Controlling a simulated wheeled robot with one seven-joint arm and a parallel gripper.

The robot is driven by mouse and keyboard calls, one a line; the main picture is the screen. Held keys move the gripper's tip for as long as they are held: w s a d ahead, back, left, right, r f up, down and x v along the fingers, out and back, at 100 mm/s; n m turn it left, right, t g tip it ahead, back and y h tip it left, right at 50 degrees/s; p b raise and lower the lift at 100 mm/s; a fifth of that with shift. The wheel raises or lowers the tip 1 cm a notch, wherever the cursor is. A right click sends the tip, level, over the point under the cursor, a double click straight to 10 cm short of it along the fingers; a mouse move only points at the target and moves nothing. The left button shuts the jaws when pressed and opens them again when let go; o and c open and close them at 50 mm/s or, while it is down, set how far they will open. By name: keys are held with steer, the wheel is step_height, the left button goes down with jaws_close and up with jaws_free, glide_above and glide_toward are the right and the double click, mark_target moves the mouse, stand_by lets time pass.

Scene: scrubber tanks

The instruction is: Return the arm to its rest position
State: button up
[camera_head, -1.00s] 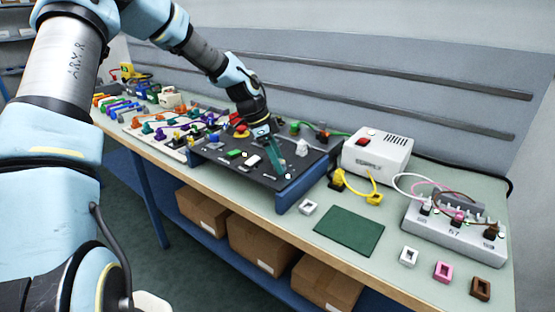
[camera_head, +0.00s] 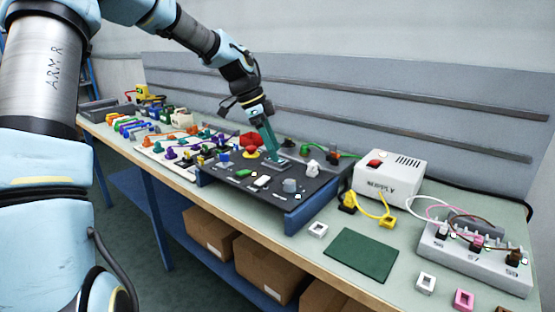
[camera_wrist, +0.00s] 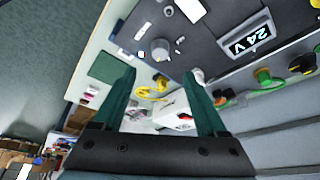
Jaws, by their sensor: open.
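My gripper (camera_head: 270,146) has teal fingers and hangs over the dark sloped control panel (camera_head: 235,184) on the bench. In the wrist view my gripper (camera_wrist: 158,82) is open, its two fingers wide apart with nothing between them held. Beyond the fingers the wrist view shows the panel (camera_wrist: 215,60) with a grey knob (camera_wrist: 160,49) and a 24 V display (camera_wrist: 249,36). Whether the fingertips touch the panel cannot be told from the head view. My arm reaches from the upper left of the head view down to the panel.
A white supply box (camera_head: 388,178) with a red switch stands right of the panel. A grey socket block (camera_head: 475,255) with cables sits at the far right. A green mat (camera_head: 361,255) lies at the front. Coloured plugs and leads crowd the bench left of the panel. Cardboard boxes (camera_head: 265,268) stand below.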

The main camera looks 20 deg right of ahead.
stand_by(0.4)
steer(key=s+a+f+n+t+y, duration=0.1)
steer(key=s+a+f+n, duration=0.1)
steer(key=s+a+n, duration=0.2)
steer(key=s+a+f+n+t+y, duration=0.1)
steer(key=s+a+n, duration=0.3)
steer(key=a+n, duration=0.6)
steer(key=s+a+f+n+t+y, duration=0.1)
steer(key=s+a+n, duration=0.4)
steer(key=a, duration=1.3)
step_height(320, 180, down, 2)
steer(key=n+y, duration=0.1)
steer(key=n, duration=0.1)
steer(key=shift+a+f+n, duration=0.2)
steer(key=shift+n, duration=0.2)
steer(key=shift+c, duration=0.2)
